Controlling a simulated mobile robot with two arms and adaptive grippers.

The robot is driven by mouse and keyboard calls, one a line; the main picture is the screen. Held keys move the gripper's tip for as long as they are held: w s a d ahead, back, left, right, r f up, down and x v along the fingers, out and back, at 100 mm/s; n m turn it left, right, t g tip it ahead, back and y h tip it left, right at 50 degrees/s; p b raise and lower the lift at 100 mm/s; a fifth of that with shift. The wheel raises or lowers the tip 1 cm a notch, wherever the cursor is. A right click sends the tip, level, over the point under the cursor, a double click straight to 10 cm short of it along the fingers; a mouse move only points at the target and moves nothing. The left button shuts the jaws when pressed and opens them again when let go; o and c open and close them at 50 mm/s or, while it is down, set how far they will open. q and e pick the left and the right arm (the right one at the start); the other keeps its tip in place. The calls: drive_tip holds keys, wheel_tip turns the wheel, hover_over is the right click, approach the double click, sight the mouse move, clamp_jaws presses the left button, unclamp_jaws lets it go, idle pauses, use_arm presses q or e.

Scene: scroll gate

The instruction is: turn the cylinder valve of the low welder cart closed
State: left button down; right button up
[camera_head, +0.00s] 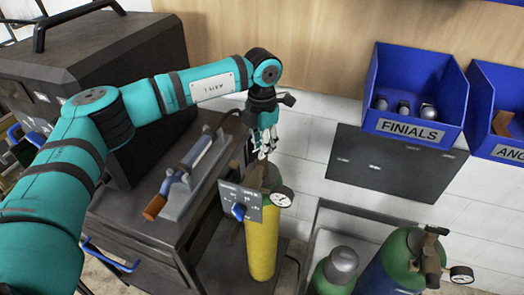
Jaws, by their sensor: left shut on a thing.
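A yellow gas cylinder (262,245) with a green shoulder stands upright at the centre, beside the dark cart (150,225). A round white gauge (282,196) sticks out to the right of its top. My teal left arm comes in from the left, and my left gripper (264,152) points down at the top of this cylinder. Its fingers are shut on the cylinder valve, which they mostly hide. How far the valve is turned cannot be seen. My right gripper is not in view.
A dark plate with a blue knob (239,211) hangs in front of the cylinder. A torch-like tool with an orange tip (155,207) lies on the cart. More cylinders (400,262) stand lower right. Blue bins (415,90) hang on the wall. A large dark box (105,50) stands upper left.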

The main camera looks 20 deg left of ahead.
use_arm(q)
drive_tip(key=m+b, duration=0.1)
drive_tip(key=m, duration=0.2)
drive_tip(key=shift+f, duration=0.1)
drive_tip(key=m+b, duration=0.1)
drive_tip(key=m, duration=0.2)
drive_tip(key=shift+m+b, duration=0.3)
drive_tip(key=shift+b, duration=0.1)
drive_tip(key=m+b, duration=0.1)
drive_tip(key=m, duration=0.4)
drive_tip(key=shift+r+m, duration=0.2)
drive_tip(key=shift+m, duration=0.2)
drive_tip(key=c, duration=1.3)
unclamp_jaws()
drive_tip(key=shift+c, duration=0.2)
drive_tip(key=shift+r, duration=0.1)
wheel_tip(320, 180, up, 12)
drive_tip(key=shift+f, duration=0.2)
